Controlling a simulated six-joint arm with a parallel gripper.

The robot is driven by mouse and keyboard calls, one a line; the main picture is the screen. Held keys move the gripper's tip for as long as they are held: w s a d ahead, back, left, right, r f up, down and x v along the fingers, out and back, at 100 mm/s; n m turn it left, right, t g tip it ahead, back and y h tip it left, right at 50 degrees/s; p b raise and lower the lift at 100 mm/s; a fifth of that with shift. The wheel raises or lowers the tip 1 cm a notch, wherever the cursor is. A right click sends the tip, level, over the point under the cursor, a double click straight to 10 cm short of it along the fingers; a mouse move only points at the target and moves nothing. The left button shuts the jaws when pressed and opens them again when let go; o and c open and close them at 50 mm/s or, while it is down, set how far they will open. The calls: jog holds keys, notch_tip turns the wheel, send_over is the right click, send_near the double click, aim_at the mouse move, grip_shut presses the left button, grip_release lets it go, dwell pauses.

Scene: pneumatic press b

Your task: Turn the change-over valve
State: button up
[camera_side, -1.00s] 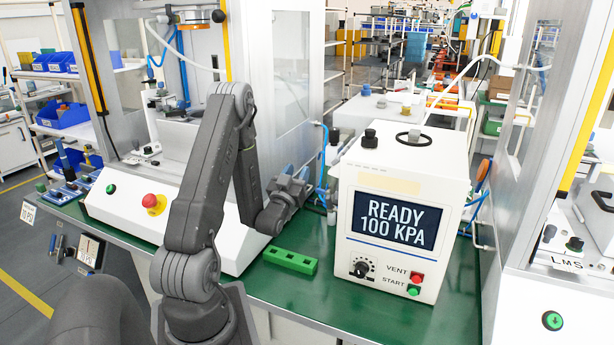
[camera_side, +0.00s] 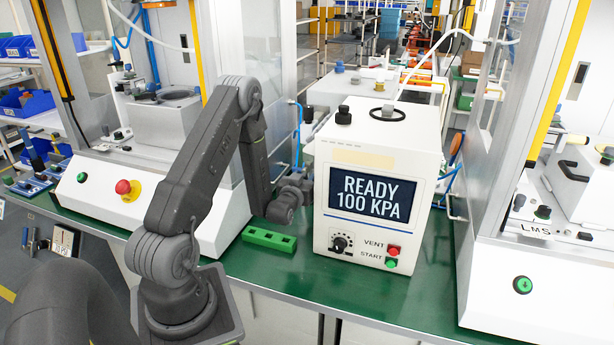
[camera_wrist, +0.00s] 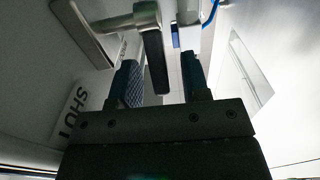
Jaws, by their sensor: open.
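In the wrist view, a dark valve lever (camera_wrist: 154,62) hangs from a pale metal pipe fitting (camera_wrist: 120,20). Its lower end lies between the two fingers of my gripper (camera_wrist: 163,72). The fingers stand apart, with a visible gap on each side of the lever, nearer on the left. I cannot tell how deep the lever sits between them. A plate reading "SHUT" (camera_wrist: 75,108) is at the left. In the side view, my gripper (camera_side: 300,178) is low beside the left wall of the white test box (camera_side: 378,185); its fingertips and the valve are hidden or too small to tell.
The box's screen (camera_side: 372,194) reads "READY 100 KPA". A white sloped console (camera_side: 150,195) stands to the left. The front of the bench is clear.

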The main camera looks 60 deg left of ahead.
jog(key=shift+x, duration=1.4)
grip_shut()
